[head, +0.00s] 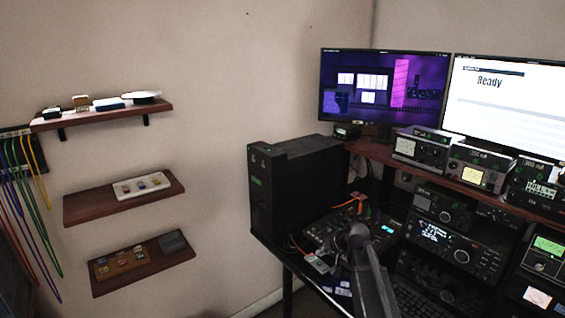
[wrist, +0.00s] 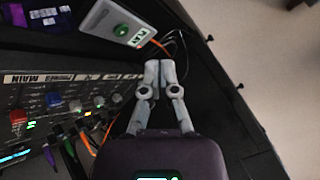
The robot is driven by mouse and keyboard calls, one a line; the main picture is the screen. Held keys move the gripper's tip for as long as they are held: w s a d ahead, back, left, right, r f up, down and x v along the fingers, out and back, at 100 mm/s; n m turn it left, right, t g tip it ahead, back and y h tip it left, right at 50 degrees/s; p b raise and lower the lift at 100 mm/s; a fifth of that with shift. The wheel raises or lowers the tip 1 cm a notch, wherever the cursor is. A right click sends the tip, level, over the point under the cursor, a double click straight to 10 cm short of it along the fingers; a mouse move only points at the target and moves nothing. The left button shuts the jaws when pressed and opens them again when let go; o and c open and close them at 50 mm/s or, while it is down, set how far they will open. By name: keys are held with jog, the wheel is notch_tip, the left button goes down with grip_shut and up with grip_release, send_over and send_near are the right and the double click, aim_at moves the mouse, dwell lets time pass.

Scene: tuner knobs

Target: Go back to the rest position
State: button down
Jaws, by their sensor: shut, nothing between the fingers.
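In the wrist view, my gripper (wrist: 159,65) has its two grey fingers together with nothing between them. It is over the dark desk surface, to the right of a panel of coloured knobs (wrist: 75,107) and below a grey box with a green round knob (wrist: 122,30). In the head view, my arm reaches in from the bottom, and my gripper (head: 355,233) is in front of the desk gear. The fingertips are small and dark there. I cannot tell whether they touch anything.
A black computer tower (head: 300,185) stands at the desk's left. Two monitors (head: 385,88) and stacked radios (head: 465,240) fill the right. Orange cables (wrist: 160,45) lie near the fingers. Three wall shelves (head: 125,205) hang left. The floor left of the desk looks free.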

jog(key=s+r+g+h+p, duration=0.1)
jog(key=s+g+h+p, duration=0.1)
jog(key=s, duration=0.6)
jog(key=s+d+r+g+h+p, duration=0.1)
jog(key=s+p, duration=0.3)
jog(key=s, duration=0.5)
jog(key=s+r+g+h+p, duration=0.2)
jog(key=s+r+g+p, duration=0.1)
jog(key=s, duration=0.5)
jog(key=shift+s+d+h, duration=0.3)
jog(key=shift+d, duration=0.05)
jog(key=shift+r, duration=0.1)
